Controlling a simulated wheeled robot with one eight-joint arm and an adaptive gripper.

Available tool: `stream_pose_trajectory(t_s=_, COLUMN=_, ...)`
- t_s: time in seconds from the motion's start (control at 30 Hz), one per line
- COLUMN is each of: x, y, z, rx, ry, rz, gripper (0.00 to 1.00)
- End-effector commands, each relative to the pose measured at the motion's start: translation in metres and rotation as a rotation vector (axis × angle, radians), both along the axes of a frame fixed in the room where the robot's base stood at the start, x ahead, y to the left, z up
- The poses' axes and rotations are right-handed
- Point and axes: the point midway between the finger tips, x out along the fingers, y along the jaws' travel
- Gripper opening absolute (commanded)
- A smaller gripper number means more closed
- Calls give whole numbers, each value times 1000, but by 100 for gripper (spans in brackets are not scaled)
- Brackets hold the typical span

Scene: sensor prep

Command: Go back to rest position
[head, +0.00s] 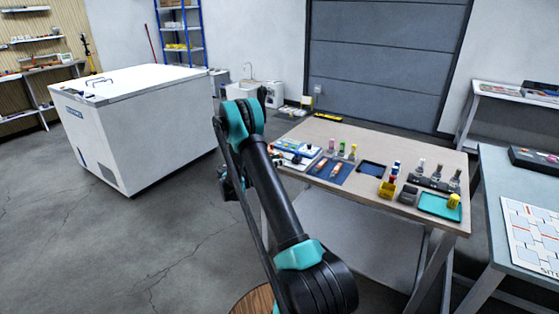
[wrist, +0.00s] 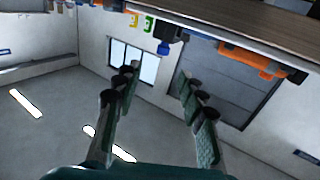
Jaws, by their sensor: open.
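My arm rises from the bottom of the head view, bends at a teal joint, and its end hangs left of the workbench (head: 340,140). My gripper (wrist: 158,84) shows in the wrist view with its two fingers spread wide and nothing between them. In the head view the gripper is mostly hidden behind my own arm links. The wrist view looks upside down, with ceiling lights low in the picture and the edge of a wooden top (wrist: 265,25) above. The gripper appears clear of the bench and of the things on it.
The bench holds a blue mat (head: 330,170), several small bottles, a yellow bin (head: 387,189) and a teal tray (head: 437,207). A white chest freezer (head: 140,125) stands at left. A second table (head: 495,180) stands at right. Bare floor (head: 170,240) lies left of my arm.

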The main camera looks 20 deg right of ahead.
Motion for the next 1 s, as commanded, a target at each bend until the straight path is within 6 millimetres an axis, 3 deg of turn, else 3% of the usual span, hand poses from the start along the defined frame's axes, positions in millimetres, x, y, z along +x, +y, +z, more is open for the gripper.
stream_pose_trajectory(t_s=0.33, x=0, y=-1, z=1, rx=3, ry=5, rz=1, gripper=40)
stream_pose_trajectory(t_s=0.53, x=-14, y=-6, z=17, rx=78, ry=100, rz=15, gripper=40)
stream_pose_trajectory(t_s=0.77, x=-54, y=-8, z=41, rx=248, ry=317, rz=81, gripper=40)
stream_pose_trajectory(t_s=1.0, x=-112, y=2, z=57, rx=416, ry=526, rz=199, gripper=40)
